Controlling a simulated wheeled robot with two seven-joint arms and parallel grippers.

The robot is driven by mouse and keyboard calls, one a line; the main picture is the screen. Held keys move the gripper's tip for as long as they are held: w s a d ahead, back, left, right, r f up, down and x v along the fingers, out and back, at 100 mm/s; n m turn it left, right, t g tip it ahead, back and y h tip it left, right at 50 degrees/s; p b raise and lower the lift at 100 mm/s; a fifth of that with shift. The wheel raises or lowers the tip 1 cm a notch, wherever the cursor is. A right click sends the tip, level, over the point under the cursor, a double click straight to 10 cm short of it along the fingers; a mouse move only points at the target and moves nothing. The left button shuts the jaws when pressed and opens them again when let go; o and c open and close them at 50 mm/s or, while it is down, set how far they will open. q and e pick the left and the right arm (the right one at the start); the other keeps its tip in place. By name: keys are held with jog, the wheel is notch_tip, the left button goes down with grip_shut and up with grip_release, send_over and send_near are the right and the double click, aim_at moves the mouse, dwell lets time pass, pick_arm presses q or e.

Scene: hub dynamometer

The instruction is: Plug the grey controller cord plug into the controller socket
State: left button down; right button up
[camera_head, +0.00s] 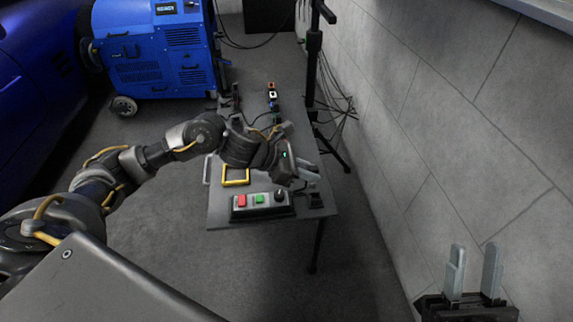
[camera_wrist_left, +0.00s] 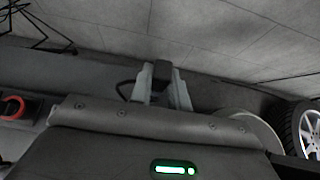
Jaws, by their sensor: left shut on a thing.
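The controller (camera_head: 262,204) is a box with a red button, a green button and a black knob, at the near end of the table. My left gripper (camera_head: 308,171) is above the table's right edge, just behind the controller's right end. It is shut on a dark grey plug (camera_wrist_left: 162,70), which shows between the fingertips in the left wrist view; a dark cord loops beside it. A small dark block (camera_head: 316,201) sits right of the controller; I cannot tell whether it is the socket. My right gripper (camera_head: 472,272) is open and empty at the lower right, away from the table.
A yellow-framed item (camera_head: 235,177) lies behind the controller on the table (camera_head: 222,215). Small coloured connectors (camera_head: 272,95) are at the far end. A black stand (camera_head: 314,60) and loose cables are by the wall. A blue machine (camera_head: 155,50) stands at the back left.

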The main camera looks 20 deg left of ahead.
pick_arm(q)
jog(key=shift+s+a+b, duration=0.35)
jog(key=shift+s+a, duration=0.25)
jog(key=shift+a, duration=0.3)
jog(key=shift+s+a+b, duration=0.3)
jog(key=shift+s+a, duration=0.25)
jog(key=shift+a, duration=0.35)
jog(key=shift+s+a+b, duration=0.35)
jog(key=shift+s+a, duration=0.25)
jog(key=shift+a, duration=0.3)
jog(key=w+a+b, duration=0.5)
jog(key=w+a, duration=0.2)
jog(key=w, duration=0.4)
jog(key=shift+w, duration=0.15)
jog(key=shift+w+d+b, duration=0.15)
jog(key=shift+d+b, duration=0.05)
jog(key=shift+b, duration=0.1)
